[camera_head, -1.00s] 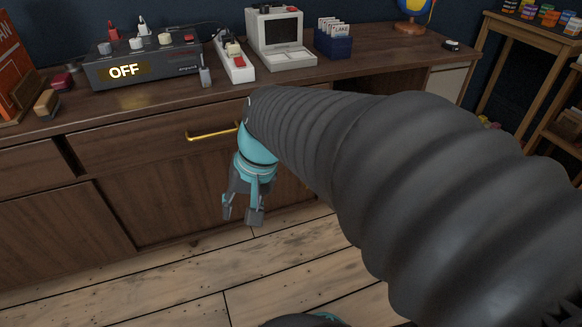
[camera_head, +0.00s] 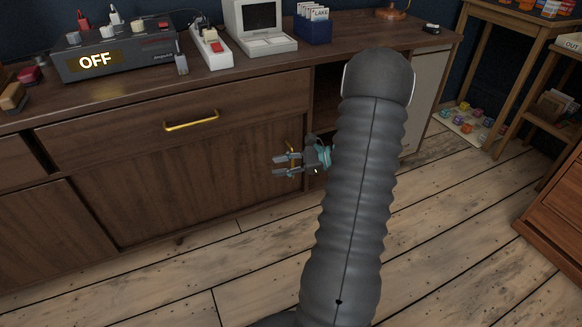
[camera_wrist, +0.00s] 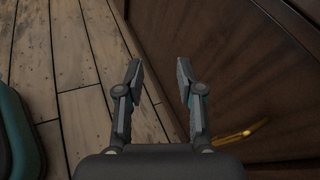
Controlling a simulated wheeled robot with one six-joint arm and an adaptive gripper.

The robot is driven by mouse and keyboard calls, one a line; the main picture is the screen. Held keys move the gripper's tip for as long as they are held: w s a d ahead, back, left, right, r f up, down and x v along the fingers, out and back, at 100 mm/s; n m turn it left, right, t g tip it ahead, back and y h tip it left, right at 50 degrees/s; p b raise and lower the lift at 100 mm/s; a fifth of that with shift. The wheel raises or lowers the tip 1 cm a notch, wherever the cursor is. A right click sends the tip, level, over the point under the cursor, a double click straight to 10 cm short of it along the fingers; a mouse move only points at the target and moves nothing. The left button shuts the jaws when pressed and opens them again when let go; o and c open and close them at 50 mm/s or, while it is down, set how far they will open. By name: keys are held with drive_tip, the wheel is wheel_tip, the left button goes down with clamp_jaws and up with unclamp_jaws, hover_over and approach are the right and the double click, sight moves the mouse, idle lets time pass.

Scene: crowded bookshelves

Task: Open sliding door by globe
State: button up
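The globe's brown base (camera_head: 392,14) stands on the cabinet top; its ball is cut off by the upper edge. Below it at the cabinet's right end is a pale panel (camera_head: 430,75), partly hidden by my arm. Left of it is a dark open compartment (camera_head: 328,88). A wooden door panel (camera_head: 190,190) has a gold handle (camera_head: 291,152) near its right edge. My gripper (camera_head: 279,165) is open and empty in front of that handle, pointing left. In the wrist view, my gripper (camera_wrist: 158,74) has the gold handle (camera_wrist: 237,134) outside its fingers, beside the right one.
A drawer with a gold pull (camera_head: 191,122) is above the door panel. A control box reading OFF (camera_head: 120,50), a small computer (camera_head: 262,25) and a blue card box (camera_head: 313,28) stand on the cabinet. A shelf (camera_head: 560,95) stands at right. The wooden floor (camera_head: 440,240) is clear in front.

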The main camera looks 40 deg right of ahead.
drive_tip(key=s+d+f+m+t+h+b, duration=0.1)
drive_tip(key=s+d+f+m+t+h, duration=0.1)
drive_tip(key=d+f+m+t, duration=0.35)
drive_tip(key=s+d+f+m+t+h, duration=0.2)
drive_tip(key=d+f+m+h, duration=0.1)
drive_tip(key=d+f, duration=0.55)
drive_tip(key=r, duration=0.2)
hover_over(293, 177)
drive_tip(key=shift+w+d+f+g+b, duration=0.1)
drive_tip(key=shift+w+g+b, duration=0.2)
drive_tip(key=shift+b, duration=0.1)
clamp_jaws()
